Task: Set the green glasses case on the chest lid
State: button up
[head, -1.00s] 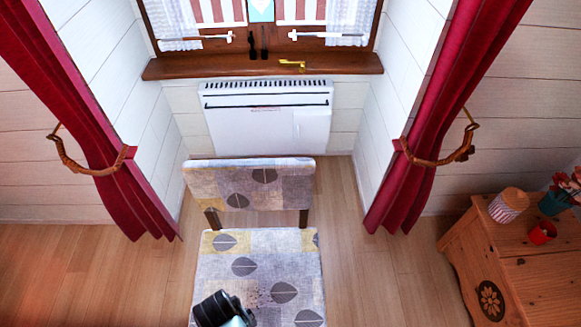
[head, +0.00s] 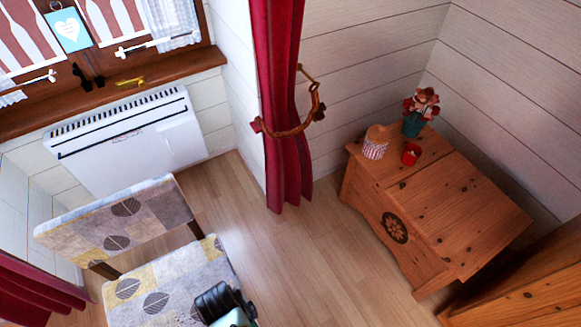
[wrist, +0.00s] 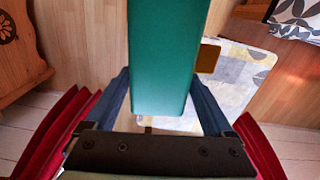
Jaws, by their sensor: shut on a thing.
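The green glasses case (wrist: 168,50) is between the two dark blue fingers of my gripper (wrist: 160,82) in the wrist view. My gripper is shut on it, and the case reaches up past the top of the picture. The wooden chest (head: 375,225) stands at the right in the head view, with its lid (head: 475,210) closed. The front right part of the lid is bare. In the head view my arm end is low in the picture, over the chair seat and well left of the chest. Part of the chest front (wrist: 15,60) shows at the left of the wrist view.
A striped jar (head: 375,146), a red cup (head: 411,154) and a potted flower (head: 420,108) stand at the back left of the lid. The patterned chair (head: 155,285) is at lower left. Open floor (head: 290,260) lies between chair and chest. Wooden furniture (head: 530,295) fills the lower right corner.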

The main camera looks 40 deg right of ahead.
aim_at(448, 215)
jog(key=z, duration=3.35)
jog(key=i+j+z, duration=0.1)
jog(key=z, duration=0.35)
jog(key=j+z, duration=0.15)
jog(key=z, duration=0.3)
jog(key=i+j, duration=0.1)
jog(key=j, duration=0.45)
jog(key=i+j, duration=0.1)
jog(key=j, duration=0.5)
jog(key=i+j, duration=0.15)
jog(key=j, duration=0.4)
jog(key=i+j, duration=0.1)
jog(key=j, duration=0.45)
jog(key=i+j+z, duration=0.1)
jog(key=j, duration=0.5)
